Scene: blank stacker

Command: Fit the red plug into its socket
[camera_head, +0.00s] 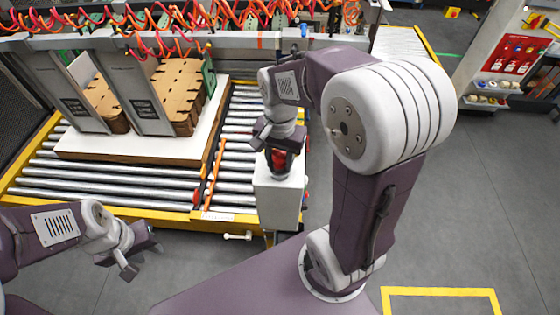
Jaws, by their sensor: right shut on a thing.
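My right gripper (279,164) points down and is shut on the red plug (279,157), right at the top of a white box-shaped post (279,203). The fingers and plug hide the post's top there, so the socket is not clearly visible and I cannot tell whether the plug is in it or just above it. My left gripper (143,262) is open and empty at the lower left, over the floor in front of the conveyor.
A roller conveyor (100,188) with a yellow frame lies behind the post. A white board (130,149) on it carries brown cardboard stacks (180,92) between grey upright plates. Red and orange coiled hoses hang along the back.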

